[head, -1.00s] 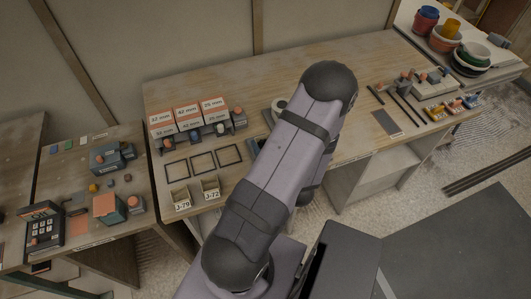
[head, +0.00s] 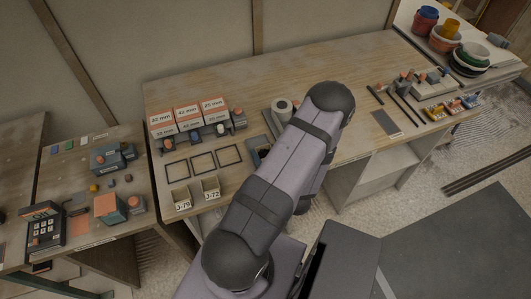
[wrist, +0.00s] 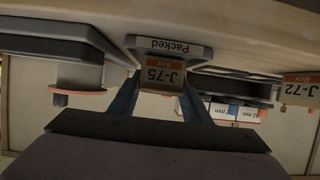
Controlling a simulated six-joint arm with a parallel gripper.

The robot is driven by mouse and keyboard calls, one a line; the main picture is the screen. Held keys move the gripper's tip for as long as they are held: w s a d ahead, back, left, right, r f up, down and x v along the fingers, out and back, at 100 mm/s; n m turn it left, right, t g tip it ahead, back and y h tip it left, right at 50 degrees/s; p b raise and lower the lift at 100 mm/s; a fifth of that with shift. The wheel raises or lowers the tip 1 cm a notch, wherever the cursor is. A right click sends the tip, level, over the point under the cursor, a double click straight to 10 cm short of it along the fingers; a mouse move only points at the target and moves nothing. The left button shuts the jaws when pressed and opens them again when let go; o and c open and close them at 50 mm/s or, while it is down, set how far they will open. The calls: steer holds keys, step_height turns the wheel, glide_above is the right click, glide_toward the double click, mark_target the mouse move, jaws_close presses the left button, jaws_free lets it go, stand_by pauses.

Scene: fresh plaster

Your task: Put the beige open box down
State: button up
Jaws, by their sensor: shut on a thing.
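The beige open box with the label J-75 (wrist: 162,77) is between the two blue fingers of my gripper (wrist: 158,92) in the wrist view, which is upside down. My gripper is shut on it. A pale plate reading "Packed" (wrist: 168,47) shows right by the box; I cannot tell whether the box touches it or any surface. In the head view my arm hides the gripper and the held box. Two similar beige boxes, J-79 (head: 181,197) and J-72 (head: 211,187), stand at the bench's front left edge. J-72 also shows at the wrist view's right edge (wrist: 300,88).
Three black square outlines (head: 203,162) lie empty on the bench (head: 270,84) behind the two boxes. White labelled bins (head: 188,117) stand behind them. Dark bars and small parts lie to the right.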

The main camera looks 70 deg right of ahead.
steer(key=shift+f, duration=0.1)
steer(key=shift+f, duration=0.15)
steer(key=o, duration=1.1)
steer(key=shift+r, duration=0.3)
steer(key=shift+s+a, duration=0.15)
steer(key=shift+s, duration=0.1)
steer(key=shift+b+v, duration=0.65)
steer(key=shift+v, duration=1.85)
steer(key=shift+w, duration=0.1)
